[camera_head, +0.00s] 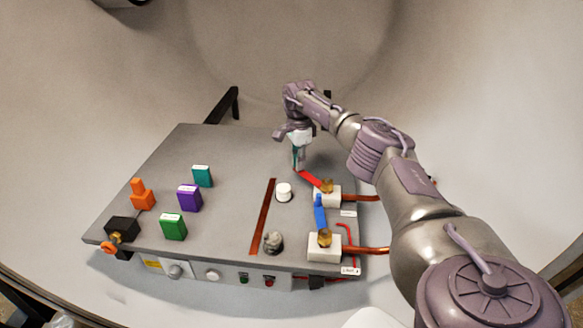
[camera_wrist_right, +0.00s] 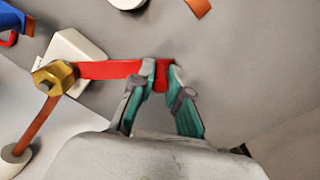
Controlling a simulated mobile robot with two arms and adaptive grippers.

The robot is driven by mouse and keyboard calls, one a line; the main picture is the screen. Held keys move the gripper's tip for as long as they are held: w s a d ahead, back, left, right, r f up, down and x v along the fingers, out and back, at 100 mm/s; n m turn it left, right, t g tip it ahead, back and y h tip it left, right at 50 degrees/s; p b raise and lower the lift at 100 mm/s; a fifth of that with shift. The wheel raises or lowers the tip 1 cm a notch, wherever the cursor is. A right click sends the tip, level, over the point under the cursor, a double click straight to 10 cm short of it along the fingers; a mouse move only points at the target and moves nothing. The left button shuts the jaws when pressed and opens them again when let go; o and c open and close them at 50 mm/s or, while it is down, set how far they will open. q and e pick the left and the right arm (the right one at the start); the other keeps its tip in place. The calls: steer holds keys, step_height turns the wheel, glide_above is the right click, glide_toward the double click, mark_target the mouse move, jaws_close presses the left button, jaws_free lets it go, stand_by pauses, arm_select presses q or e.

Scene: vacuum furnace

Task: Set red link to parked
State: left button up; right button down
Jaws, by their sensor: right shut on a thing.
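The red link (camera_head: 311,179) is a flat red bar joined at one end to a brass nut on a white block (camera_head: 327,199). In the right wrist view the red link (camera_wrist_right: 110,69) runs from the brass nut (camera_wrist_right: 54,78) to between my fingers. My right gripper (camera_head: 298,168) is shut on its free end; the fingers (camera_wrist_right: 160,82) sit on both sides of it. In the head view the link slants up and left from the nut. A blue link (camera_head: 320,212) stands on the same side, by the lower white block (camera_head: 325,247). My left gripper is not in view.
A copper strip (camera_head: 263,217), a white round knob (camera_head: 284,191) and a grey knob (camera_head: 273,242) lie left of the links. Teal (camera_head: 202,176), purple (camera_head: 189,198) and green (camera_head: 173,227) blocks stand further left, beside an orange part (camera_head: 142,196). The panel's (camera_head: 225,145) back is clear.

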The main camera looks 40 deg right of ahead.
steer(key=d+m, duration=0.2)
steer(key=d+m+b, duration=0.1)
steer(key=shift+s+d+m, duration=0.4)
steer(key=shift+s+d+r+m, duration=0.1)
steer(key=shift+s+d+m, duration=0.4)
steer(key=shift+d+m, duration=0.4)
steer(key=shift+s+d+m, duration=0.5)
steer(key=shift+d+m, duration=0.2)
steer(key=shift+m, duration=0.3)
steer(key=c, duration=1.1)
jaws_free()
steer(key=shift+s+d, duration=0.1)
steer(key=shift+c, duration=0.2)
step_height(320, 180, up, 12)
